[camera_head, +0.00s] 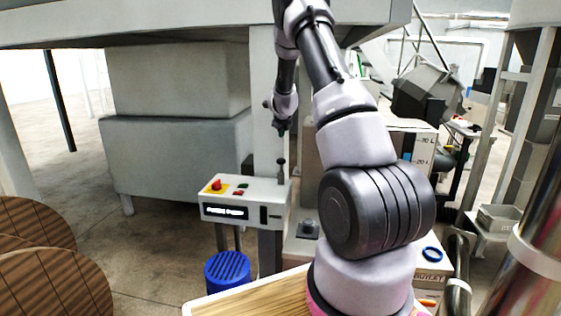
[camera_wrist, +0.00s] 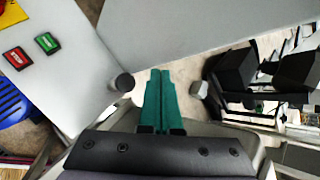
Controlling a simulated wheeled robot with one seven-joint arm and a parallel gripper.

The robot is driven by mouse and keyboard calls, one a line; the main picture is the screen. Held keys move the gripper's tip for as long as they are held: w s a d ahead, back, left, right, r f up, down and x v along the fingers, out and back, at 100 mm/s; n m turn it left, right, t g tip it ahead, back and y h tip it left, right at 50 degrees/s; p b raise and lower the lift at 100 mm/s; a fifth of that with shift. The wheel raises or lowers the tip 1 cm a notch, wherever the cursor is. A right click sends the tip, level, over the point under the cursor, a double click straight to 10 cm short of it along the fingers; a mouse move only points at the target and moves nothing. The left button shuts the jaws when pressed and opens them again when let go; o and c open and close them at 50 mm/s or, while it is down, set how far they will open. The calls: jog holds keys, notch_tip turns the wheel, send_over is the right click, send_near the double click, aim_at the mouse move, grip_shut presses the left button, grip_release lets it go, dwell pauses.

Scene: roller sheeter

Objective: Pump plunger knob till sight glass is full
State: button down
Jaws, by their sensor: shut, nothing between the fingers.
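The plunger knob (camera_head: 281,161) is a small dark knob on a thin upright stem on top of a white control box (camera_head: 240,194). My gripper (camera_head: 281,130) is above the knob in the head view, pointing down and apart from it. In the wrist view, the green fingers of my gripper (camera_wrist: 160,75) are shut together with nothing between them. A round dark knob (camera_wrist: 124,83) shows just left of the fingertips there. A dark narrow upright slot (camera_head: 264,215) on the box front looks like the sight glass; its level is too small to read.
The box also carries a red button (camera_head: 217,184) and a lit display (camera_head: 225,212). A blue ribbed round thing (camera_head: 228,271) stands below it. A large grey cabinet (camera_head: 180,150) is behind left.

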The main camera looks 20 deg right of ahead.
aim_at(282, 161)
jog(key=shift+f, duration=4.4)
jog(key=shift+f, duration=0.4)
jog(key=shift+f, duration=1.95)
jog(key=shift+r, duration=2.35)
